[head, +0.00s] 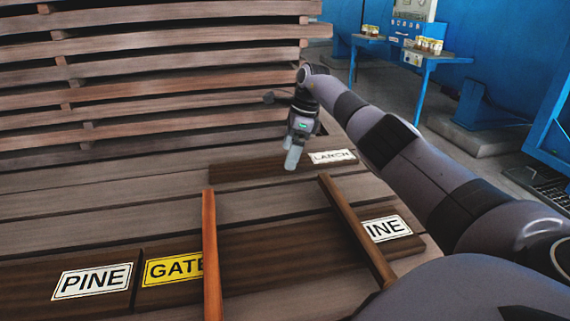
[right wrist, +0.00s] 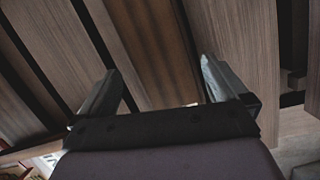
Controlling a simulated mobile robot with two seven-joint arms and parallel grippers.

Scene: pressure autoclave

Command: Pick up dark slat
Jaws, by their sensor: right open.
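A dark brown slat (head: 235,170) lies flat on the lighter planks, with a white label reading LARCH (head: 331,156) at its right end. My right gripper (head: 292,158) points down over this slat in the head view and hides part of it. In the right wrist view, the dark slat (right wrist: 158,45) runs between the two spread fingers of my right gripper (right wrist: 160,85). The gripper is open, with nothing held. I cannot tell how high the fingertips are above the slat. My left gripper is not in view.
Stacked planks (head: 130,85) rise behind. Dark boards with PINE (head: 92,281), GATE (head: 173,268) and partly hidden INE (head: 387,228) labels lie in front. A blue table (head: 430,57) with jars stands at the back right.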

